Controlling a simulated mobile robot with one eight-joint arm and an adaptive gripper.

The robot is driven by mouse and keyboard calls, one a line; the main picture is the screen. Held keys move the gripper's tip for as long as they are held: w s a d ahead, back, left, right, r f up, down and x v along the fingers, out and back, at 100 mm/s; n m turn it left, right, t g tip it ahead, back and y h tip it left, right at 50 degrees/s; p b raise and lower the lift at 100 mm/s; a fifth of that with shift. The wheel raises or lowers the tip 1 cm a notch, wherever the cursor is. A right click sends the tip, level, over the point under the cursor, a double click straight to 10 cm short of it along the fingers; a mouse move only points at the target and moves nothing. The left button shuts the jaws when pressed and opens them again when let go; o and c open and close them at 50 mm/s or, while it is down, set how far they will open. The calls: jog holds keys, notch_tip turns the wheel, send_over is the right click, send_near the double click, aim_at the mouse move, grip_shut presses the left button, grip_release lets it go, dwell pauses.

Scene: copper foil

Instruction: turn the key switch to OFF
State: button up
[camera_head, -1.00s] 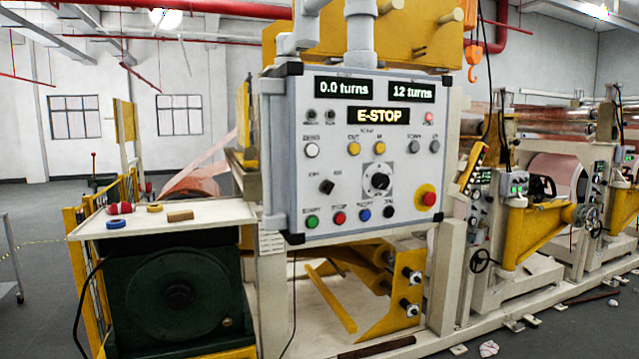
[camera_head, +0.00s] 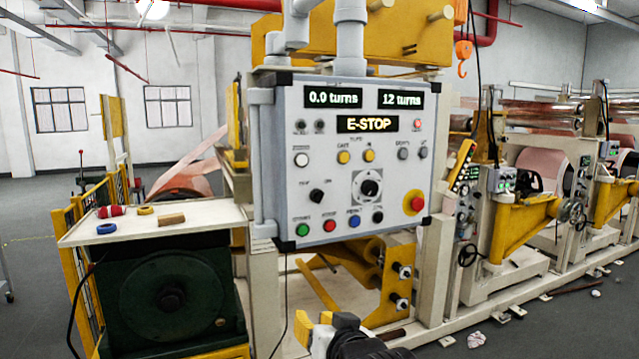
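The control panel (camera_head: 335,215) is a pale grey box with black corners, facing me. A small black switch knob (camera_head: 316,196) sits left of its centre, turned at a slant, with small labels to its upper left and right. It looks like the key switch, but its labels are too blurred to read surely. My gripper (camera_head: 313,326) shows at the bottom edge as dark and yellow parts, below the panel and apart from it. Its fingers are too cut off to tell open from shut.
A large black dial (camera_head: 370,188) and a red stop button on a yellow base (camera_head: 413,203) are right of the knob. Coloured push buttons line the panel's bottom. A side table (camera_head: 185,212) holds tape rolls. A display reads E-STOP.

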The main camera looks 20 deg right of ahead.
jog(key=w+d+r+m+t+h+p, duration=0.25)
jog(key=w+r+t, duration=0.2)
jog(key=r, duration=0.55)
jog(key=m+t+h+p, duration=0.1)
jog(key=m+t, duration=0.2)
send_near(321, 200)
jog(key=shift+n, duration=0.25)
jog(key=x, duration=1.1)
grip_shut()
